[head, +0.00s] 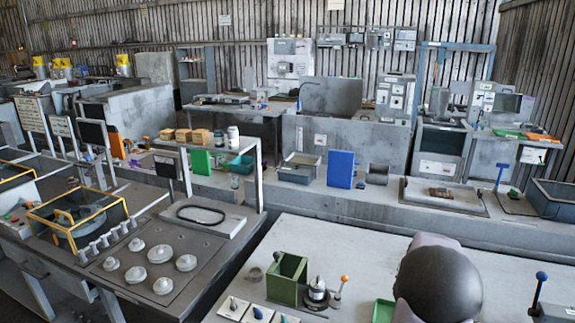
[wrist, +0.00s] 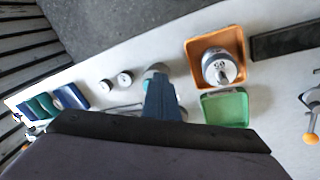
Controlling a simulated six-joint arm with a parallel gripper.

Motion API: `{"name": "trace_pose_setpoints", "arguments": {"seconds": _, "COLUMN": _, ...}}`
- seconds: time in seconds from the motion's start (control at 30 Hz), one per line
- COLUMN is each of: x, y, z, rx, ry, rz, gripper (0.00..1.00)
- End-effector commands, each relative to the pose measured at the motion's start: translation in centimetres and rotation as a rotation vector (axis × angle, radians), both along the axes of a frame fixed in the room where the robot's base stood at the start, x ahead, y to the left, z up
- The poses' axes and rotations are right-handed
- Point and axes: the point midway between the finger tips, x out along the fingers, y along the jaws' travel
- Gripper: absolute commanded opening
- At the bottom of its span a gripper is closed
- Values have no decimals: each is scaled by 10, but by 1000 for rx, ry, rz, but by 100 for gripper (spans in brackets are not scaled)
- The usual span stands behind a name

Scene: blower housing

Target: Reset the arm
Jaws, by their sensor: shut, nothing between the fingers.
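My gripper (wrist: 162,90) shows in the wrist view as a narrow blue-grey pair of fingers, closed together and empty, pointing down over the pale bench. In the head view a dark rounded part of my arm stands over the bench at the lower right, and the fingers are hidden there. In the wrist view, an orange tray (wrist: 190,52) holding a round grey metal part (wrist: 219,67) lies to the right of the fingers. A green tray (wrist: 225,108) lies just below it in the picture. The gripper appears apart from both.
On the bench in the head view stand a green open box (head: 287,280), a grey cylindrical part (head: 318,292) and an orange-knobbed lever (head: 342,287). A blue-knobbed lever (head: 538,287) stands at right. The wrist view shows a dark bar (wrist: 285,40).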

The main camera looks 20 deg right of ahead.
Motion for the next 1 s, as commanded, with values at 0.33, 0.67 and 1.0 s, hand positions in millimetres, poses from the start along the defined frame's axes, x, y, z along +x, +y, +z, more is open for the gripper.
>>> {"name": "trace_pose_setpoints", "arguments": {"seconds": 0.33, "x": -18, "y": 150, "z": -37, "rx": 296, "ry": -4, "rz": 564, "gripper": 0}}
{"name": "trace_pose_setpoints", "arguments": {"seconds": 0.67, "x": -24, "y": 302, "z": -19, "rx": 339, "ry": -4, "rz": 952, "gripper": 0}}
{"name": "trace_pose_setpoints", "arguments": {"seconds": 1.0, "x": 4, "y": 359, "z": 6, "rx": 268, "ry": -49, "rz": 1258, "gripper": 0}}
